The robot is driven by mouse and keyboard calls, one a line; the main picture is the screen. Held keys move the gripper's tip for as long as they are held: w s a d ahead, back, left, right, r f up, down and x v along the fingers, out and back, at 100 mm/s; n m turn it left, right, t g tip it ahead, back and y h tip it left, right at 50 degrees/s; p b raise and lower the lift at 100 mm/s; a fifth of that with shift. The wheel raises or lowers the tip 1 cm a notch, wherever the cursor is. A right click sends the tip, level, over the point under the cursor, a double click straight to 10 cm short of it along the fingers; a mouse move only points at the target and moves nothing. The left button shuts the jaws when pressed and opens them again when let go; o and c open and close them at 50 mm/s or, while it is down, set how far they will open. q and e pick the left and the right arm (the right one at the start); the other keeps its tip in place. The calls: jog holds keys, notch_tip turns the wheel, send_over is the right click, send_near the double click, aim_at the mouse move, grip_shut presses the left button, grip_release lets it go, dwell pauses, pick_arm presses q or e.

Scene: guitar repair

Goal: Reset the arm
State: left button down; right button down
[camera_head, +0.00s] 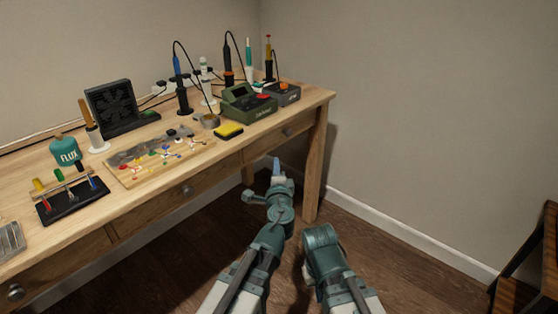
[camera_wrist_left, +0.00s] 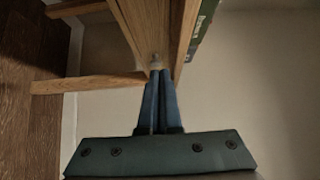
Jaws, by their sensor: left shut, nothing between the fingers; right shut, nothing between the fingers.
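My left gripper (camera_head: 277,168) is in front of the workbench's right part, beside its front edge and short of the corner leg. Its blue fingers are shut together with nothing between them, as the left wrist view (camera_wrist_left: 160,82) also shows. In that view the fingertips point toward the wooden bench edge and a drawer knob; whether they touch it I cannot tell. My right arm (camera_head: 322,245) is folded low to the right of the left arm, and its gripper fingers do not show.
The wooden workbench (camera_head: 225,168) carries a green soldering station (camera_head: 247,106), a yellow sponge (camera_head: 228,131), a parts board (camera_head: 130,176), a flux jar (camera_head: 65,151) and a tool rack (camera_head: 72,200). Open floor (camera_head: 400,270) lies to the right, with a dark shelf (camera_head: 540,250) at the far right.

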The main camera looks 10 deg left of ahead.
pick_arm(q)
jog(key=s+a+f+n+g+y+p, duration=0.1)
jog(key=s+a+f+n+g+y, duration=0.3)
jog(key=s+f+n+g, duration=0.8)
jog(key=s+d+f+g+h+p, duration=0.1)
jog(key=s+d+f+g+h, duration=0.25)
jog(key=s, duration=0.35)
jog(key=s+d+f+g+h, duration=0.2)
jog(key=s+d+f, duration=0.15)
jog(key=s, duration=0.35)
notch_tip(320, 180, up, 37)
jog(key=p, duration=3.8)
jog(key=shift+s+a, duration=0.15)
jog(key=shift+s, duration=0.1)
jog(key=shift+g, duration=0.25)
